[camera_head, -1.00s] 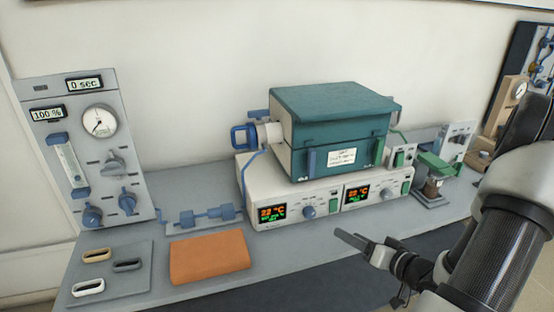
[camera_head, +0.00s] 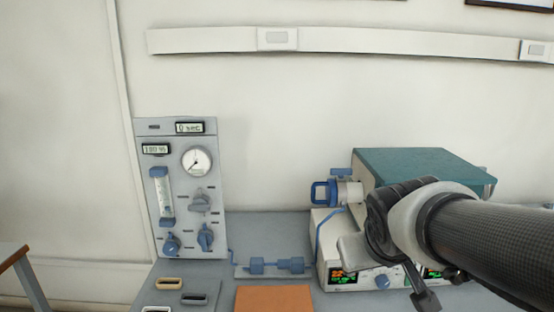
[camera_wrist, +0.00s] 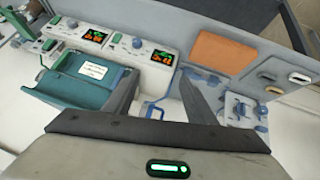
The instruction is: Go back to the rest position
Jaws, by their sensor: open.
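My gripper (camera_head: 388,272) is raised in front of the muffle furnace in the head view, with nothing seen in it. In the wrist view its two fingers (camera_wrist: 162,85) stand well apart, with the bench beyond them. The teal-topped furnace (camera_head: 425,168) sits on its white control unit (camera_head: 335,290); my arm hides much of both. In the wrist view the furnace (camera_wrist: 88,90) appears upside down at the left, with lit displays on the control unit (camera_wrist: 140,57).
A grey gas panel (camera_head: 148,200) with a gauge and knobs stands left of the furnace. A blue valve fitting (camera_head: 275,266) lies between them. An orange pad (camera_head: 273,298) and a grey mat with small boats (camera_wrist: 278,75) are at the bench front.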

